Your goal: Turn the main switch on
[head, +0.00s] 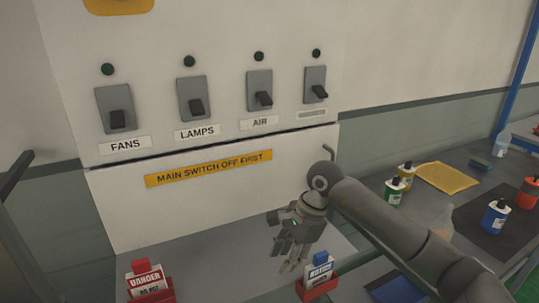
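The pale switch panel (215,60) carries a row of grey switches: FANS (114,101), LAMPS (190,92), AIR (259,85) and one at the right (315,80) whose label (311,115) I cannot read. I cannot tell from the labels which is the main switch. Their dark levers sit low on the plates, and the small dark green lamps above look unlit. A yellow strip (208,169) below reads "MAIN SWITCH OFF FIRST". My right gripper (290,267) hangs below the panel, pointing down, apart from the switches, with nothing visible in it; its finger opening is unclear. My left gripper is out of view.
On the ledge below stand a red holder with DANGER cards (150,283) and a red holder with blue NOTICE cards (318,275). A bench at right holds a green bottle (393,191), a blue bottle (494,217), a red bottle (527,193) and a yellow cloth (447,177).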

